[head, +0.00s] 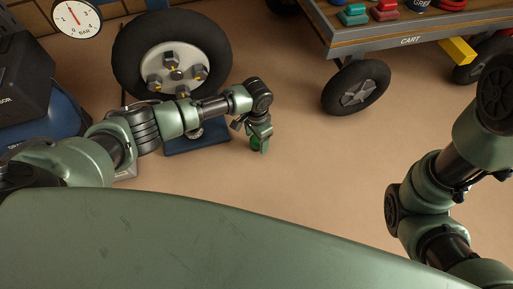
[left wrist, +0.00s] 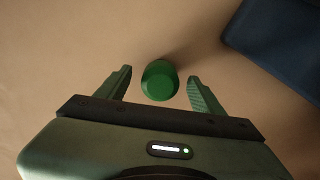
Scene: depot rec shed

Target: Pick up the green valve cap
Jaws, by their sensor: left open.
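The green valve cap (left wrist: 159,82) stands on the tan floor in the left wrist view, between the spread fingers of my left gripper (left wrist: 160,90). Bare floor shows on both sides of it, so the fingers look apart from it. In the head view the cap (head: 256,143) is a small green patch partly hidden by my left gripper (head: 258,142), which points down over it. My left gripper is open and empty. My right arm shows at the right edge of the head view, but its gripper is out of frame.
A wheel (head: 172,58) with lug nuts stands behind my left arm, with a blue base (head: 197,146) below it. The blue edge (left wrist: 285,40) shows in the left wrist view. A cart (head: 400,42) stands at the back right. Floor right of the cap is clear.

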